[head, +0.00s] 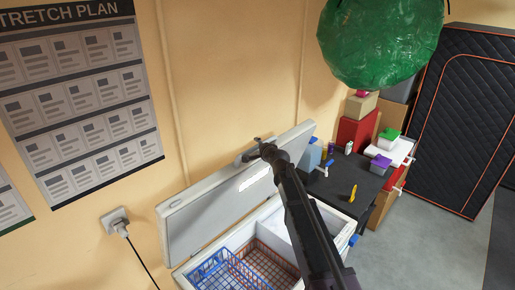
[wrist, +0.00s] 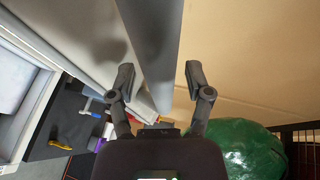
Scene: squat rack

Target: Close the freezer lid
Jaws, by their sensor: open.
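The chest freezer (head: 346,238) stands against the wall at the lower middle of the head view. Its white lid (head: 205,212) is raised, tilted up towards the wall, with its inner face showing. My gripper (head: 258,146) is at the lid's top edge. In the wrist view my gripper (wrist: 159,82) is open, one finger on each side of the lid's grey edge (wrist: 155,45). I cannot tell whether either finger touches the lid. My arm hides part of the freezer opening.
A blue basket (head: 212,276) and a red basket (head: 262,265) sit inside the freezer. A dark table (head: 335,190) with small items stands to its right. Grey floor (head: 430,240) lies clear at right.

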